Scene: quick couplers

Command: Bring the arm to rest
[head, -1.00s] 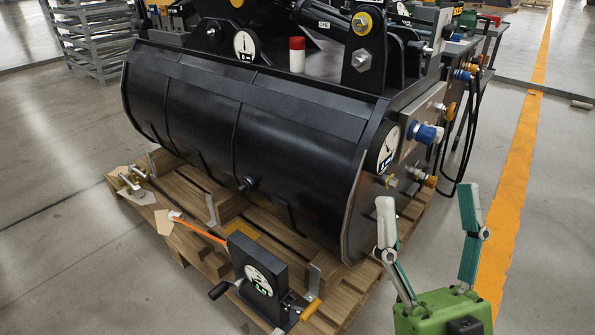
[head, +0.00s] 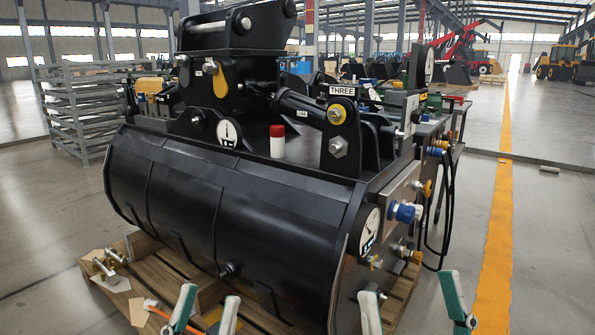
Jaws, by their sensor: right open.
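My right gripper (head: 408,292) is at the bottom edge, right of centre. Its two green-and-grey fingers stand wide apart with nothing between them, in front of the bucket's right end. My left gripper (head: 211,293) is at the bottom edge, left of centre. Only its two fingers show, apart, with nothing visible between them. The palms of both grippers and my arms are below the picture. The large black bucket (head: 180,205) sits on a wooden pallet (head: 152,290) behind them.
A red-and-white cylinder (head: 277,141) stands on the bucket. A round gauge (head: 369,230) and a blue coupler (head: 404,212) are at its right end. Dark hoses (head: 447,210) hang behind. Grey racks (head: 85,105) stand at left.

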